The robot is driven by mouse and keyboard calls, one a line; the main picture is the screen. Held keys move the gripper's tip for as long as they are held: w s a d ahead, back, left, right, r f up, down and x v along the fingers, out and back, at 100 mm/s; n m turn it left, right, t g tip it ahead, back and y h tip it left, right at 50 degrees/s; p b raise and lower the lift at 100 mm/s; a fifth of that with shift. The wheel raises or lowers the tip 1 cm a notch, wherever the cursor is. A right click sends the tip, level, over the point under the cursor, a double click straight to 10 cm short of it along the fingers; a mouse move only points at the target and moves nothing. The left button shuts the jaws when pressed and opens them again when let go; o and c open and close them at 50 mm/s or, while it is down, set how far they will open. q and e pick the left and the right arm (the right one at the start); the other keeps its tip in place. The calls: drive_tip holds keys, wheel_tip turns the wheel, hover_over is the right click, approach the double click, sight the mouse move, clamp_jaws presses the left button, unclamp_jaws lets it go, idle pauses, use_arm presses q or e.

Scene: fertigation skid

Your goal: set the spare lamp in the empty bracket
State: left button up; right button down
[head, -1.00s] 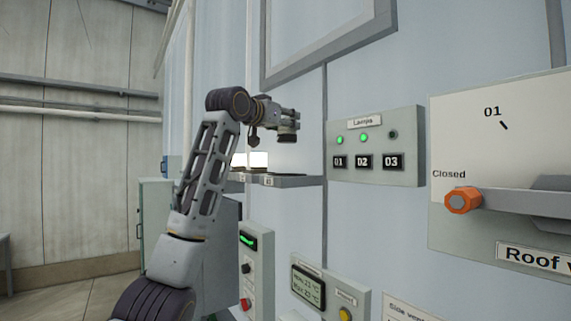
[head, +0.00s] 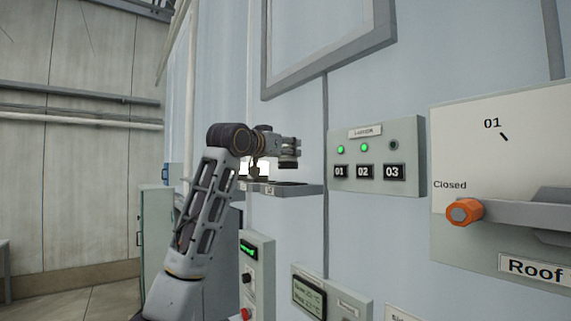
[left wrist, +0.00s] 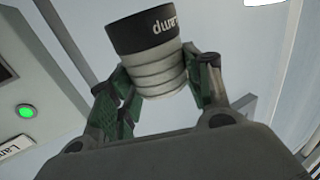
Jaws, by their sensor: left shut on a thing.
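My left gripper (head: 288,151) is shut on the lamp, above a grey shelf (head: 305,190) on the wall. In the left wrist view the lamp (left wrist: 158,65) is a ribbed grey cylinder with a black, lettered end, between the two fingers (left wrist: 160,85). In the head view only the lamp's dark lower end (head: 288,163) shows clearly, apart from the shelf. The shelf has dark patches on top and small labels on its front edge. My arm hides its left part, and I cannot tell which bracket is empty. My right gripper is not in view.
The Lamps panel (head: 412,180) is right of the shelf, with two green lights lit and a third dark (head: 393,145). A window frame (head: 330,65) is above. An orange-knobbed handle (head: 464,212) sticks out at the right. Control boxes (head: 256,255) are below.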

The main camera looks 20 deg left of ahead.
sight(282, 162)
use_arm(q)
drive_tip(key=shift+f, duration=1.8)
drive_tip(key=shift+f+p, duration=0.25)
drive_tip(key=shift+p, duration=0.05)
drive_tip(key=shift+f, duration=0.15)
drive_tip(key=o, duration=1.1)
